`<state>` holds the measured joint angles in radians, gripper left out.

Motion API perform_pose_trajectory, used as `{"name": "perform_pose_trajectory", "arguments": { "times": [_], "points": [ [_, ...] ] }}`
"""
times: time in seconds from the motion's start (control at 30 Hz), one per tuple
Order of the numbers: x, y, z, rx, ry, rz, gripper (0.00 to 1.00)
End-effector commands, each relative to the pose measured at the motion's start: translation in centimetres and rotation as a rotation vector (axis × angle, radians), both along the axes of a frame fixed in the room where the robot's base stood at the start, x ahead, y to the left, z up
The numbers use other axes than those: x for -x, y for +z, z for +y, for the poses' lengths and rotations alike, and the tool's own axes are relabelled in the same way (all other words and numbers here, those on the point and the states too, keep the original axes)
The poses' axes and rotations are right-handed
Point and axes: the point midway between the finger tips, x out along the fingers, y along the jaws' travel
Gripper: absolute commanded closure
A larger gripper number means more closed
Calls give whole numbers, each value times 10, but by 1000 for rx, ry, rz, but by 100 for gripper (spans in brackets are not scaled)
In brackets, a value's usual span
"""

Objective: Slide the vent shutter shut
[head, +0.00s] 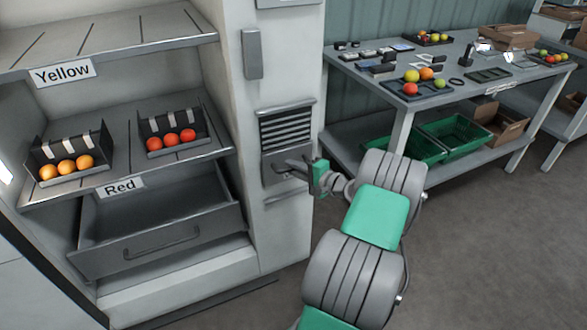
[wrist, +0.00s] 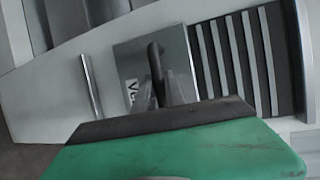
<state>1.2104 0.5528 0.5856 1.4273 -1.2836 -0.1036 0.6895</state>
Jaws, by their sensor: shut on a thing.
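The vent (head: 286,127) is set in the narrow front of the white cabinet, with its dark slats bare. The shutter (head: 271,170), a grey metal plate, sits just below the slats and leaves most of them uncovered. In the wrist view the shutter (wrist: 134,58) has a dark upright handle (wrist: 155,72) and a partly hidden label starting "Ve", beside the slats (wrist: 243,60). My gripper (head: 291,168) reaches in from the right and is shut on the shutter's handle. The green gripper body hides the lower part of the wrist view, so the fingertips are mostly covered.
Left of the vent are shelves with fruit bins (head: 66,170) and an open drawer (head: 160,240). A workbench (head: 460,90) with trays and fruit stands at the right, green crates (head: 455,137) below it. The floor in front is clear.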

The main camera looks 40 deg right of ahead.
Motion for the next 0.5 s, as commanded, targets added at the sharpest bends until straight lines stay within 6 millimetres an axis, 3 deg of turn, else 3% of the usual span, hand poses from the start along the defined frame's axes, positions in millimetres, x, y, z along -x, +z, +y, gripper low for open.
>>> {"name": "perform_pose_trajectory", "arguments": {
  "times": [0.13,0.5],
  "points": [
    [0,0,0,0,0,0,100],
    [0,0,0,0,0,0,100]
  ]
}}
